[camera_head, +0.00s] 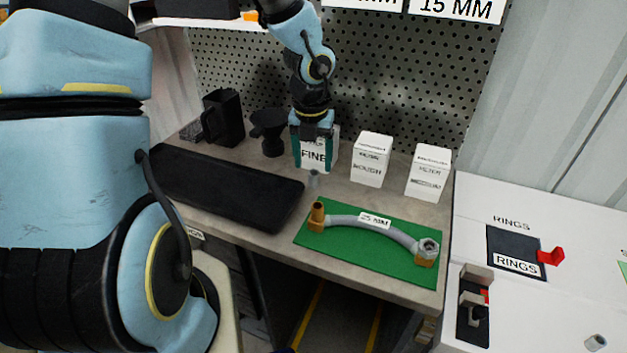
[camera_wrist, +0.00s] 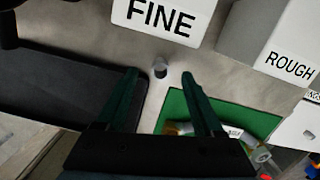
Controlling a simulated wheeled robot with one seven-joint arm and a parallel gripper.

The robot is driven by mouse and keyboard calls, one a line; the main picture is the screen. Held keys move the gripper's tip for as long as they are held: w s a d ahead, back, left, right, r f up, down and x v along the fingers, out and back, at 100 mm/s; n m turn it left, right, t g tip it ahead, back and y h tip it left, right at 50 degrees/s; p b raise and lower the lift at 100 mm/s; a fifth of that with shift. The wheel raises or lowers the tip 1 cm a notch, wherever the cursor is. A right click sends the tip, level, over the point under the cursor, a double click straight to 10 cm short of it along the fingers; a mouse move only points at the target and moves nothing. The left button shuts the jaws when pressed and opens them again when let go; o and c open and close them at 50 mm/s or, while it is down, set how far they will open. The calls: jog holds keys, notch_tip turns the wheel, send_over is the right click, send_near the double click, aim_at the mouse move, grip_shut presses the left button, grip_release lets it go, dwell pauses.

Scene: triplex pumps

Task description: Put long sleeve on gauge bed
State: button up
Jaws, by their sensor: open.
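A small grey cylindrical sleeve (camera_head: 313,178) stands upright on the grey workbench, in front of the white FINE box. In the wrist view the sleeve (camera_wrist: 160,69) appears between the fingertips. My gripper (camera_head: 313,165) is open, pointing down over the sleeve with nothing held; its green fingers also show in the wrist view (camera_wrist: 159,76). Another short grey cylinder (camera_head: 596,343) lies on the white table at the lower right. I cannot tell by sight which is the long one. A dark fixture with grey blocks (camera_head: 474,310) on the white table may be the gauge bed.
A black tray (camera_head: 225,187) lies left of the sleeve. A green mat (camera_head: 365,268) carries a curved grey hose (camera_head: 385,230) with brass ends. White boxes FINE (camera_head: 315,155), ROUGH (camera_head: 370,160) and another (camera_head: 428,172) stand behind. A RINGS holder (camera_head: 515,250) sits right.

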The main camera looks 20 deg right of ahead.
aim_at(314, 173)
notch_tip(314, 173, down, 4)
jog(key=shift+d+f+b, duration=0.1)
jog(key=shift+b, duration=0.2)
grip_shut()
dwell(0.4)
